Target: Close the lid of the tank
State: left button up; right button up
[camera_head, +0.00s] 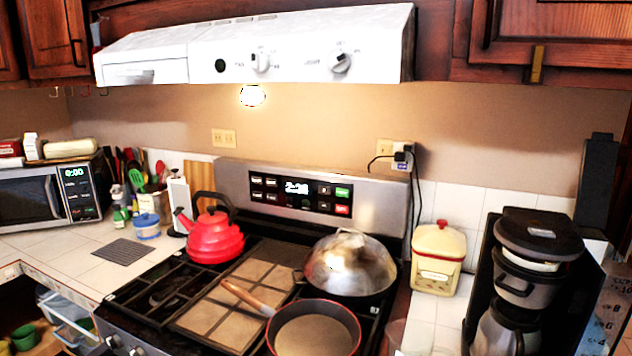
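A black and grey coffee maker (515,283) stands on the counter at the right, with a metal carafe (503,330) low at its front. Its round black top (538,236) sits over the brewing part, with a pale strip below it. A dark narrow panel (598,182) stands upright at the back right of the machine. It looks like a raised tank lid, but I cannot tell for certain. The tank opening is not clearly visible. Neither of my grippers is in view.
A cream canister (437,262) with a red-knobbed lid stands left of the coffee maker. The stove holds a red kettle (213,238), a domed metal wok (347,266) and a pan (318,335). A metal canister (606,315) is at the right edge.

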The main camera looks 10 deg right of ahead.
aim_at(596, 178)
jog(key=z, duration=0.85)
